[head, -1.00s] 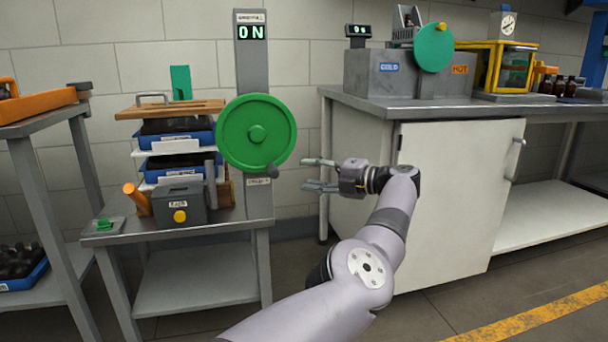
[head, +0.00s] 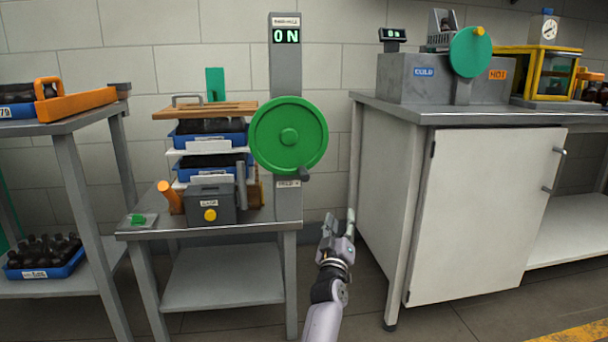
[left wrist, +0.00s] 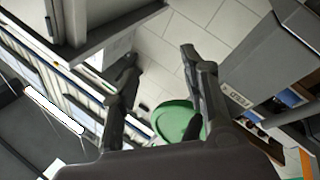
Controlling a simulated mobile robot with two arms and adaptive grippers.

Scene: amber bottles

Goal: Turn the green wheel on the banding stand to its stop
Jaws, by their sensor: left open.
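The green wheel (head: 270,138) is mounted upright on the grey post (head: 286,75) of the banding stand. A dark knob (head: 304,174) sits at its lower right rim. A display (head: 286,36) at the top of the post reads ON. My left gripper (head: 339,217) is open and empty, below and right of the wheel. Its fingers point up and it is apart from the knob. In the left wrist view, the green wheel (left wrist: 174,119) shows beyond the open fingers (left wrist: 160,66), partly hidden by one finger. My right gripper is not in view.
The bench (head: 236,233) under the post holds a grey box (head: 211,205) and stacked blue trays. A white cabinet (head: 485,210) stands right of my gripper. Another green wheel (head: 470,52) sits on a COLD/HOT unit. Open floor lies between bench and cabinet.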

